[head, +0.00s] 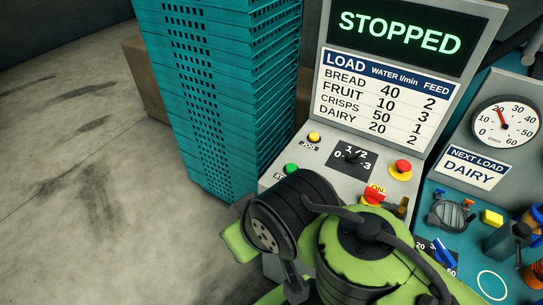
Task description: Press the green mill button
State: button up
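The green mill button (291,169) sits at the lower left of the grey control panel (328,182), left of the feed knob. Its top shows clear, and the label below it is mostly covered by my arm. The mill display (398,34) reads STOPPED. My green and black arm fills the lower middle of the head view, with a dark round joint just below the green button. I cannot make out any gripper fingers. Whether any part of my arm touches the panel cannot be told.
A yellow JOG button (314,138), a feed knob (352,156), a red stop button (403,166) and a red ON switch (374,194) share the panel. Tall teal crates (225,90) stand left. A gauge (505,122) and NEXT LOAD DAIRY sign (474,168) are right. Floor at left is clear.

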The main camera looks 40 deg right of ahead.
aim_at(291, 167)
jog(key=z, duration=2)
